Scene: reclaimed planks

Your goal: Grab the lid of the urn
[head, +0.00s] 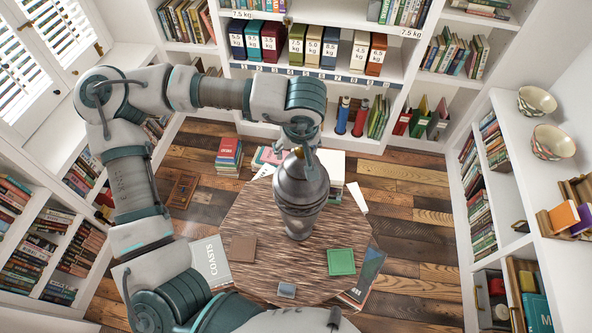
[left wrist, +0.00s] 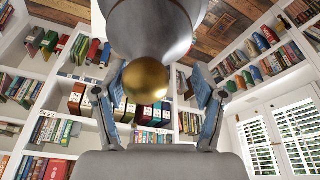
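The grey metal urn (head: 301,212) stands upright on the round wooden table (head: 245,215) in the head view. Its lid (head: 293,170) is on top, partly hidden by my left gripper (head: 304,148). In the left wrist view the lid's round gold knob (left wrist: 146,82) sits between the two fingers of my left gripper (left wrist: 158,85), with the grey urn (left wrist: 155,30) behind it. The fingers are spread, with gaps visible on both sides of the knob, which is nearer the left finger in the picture. My right gripper is not in view.
Bookshelves surround the table, with labelled binders (head: 297,45) behind. Wooden floor (head: 410,215) is clear at right.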

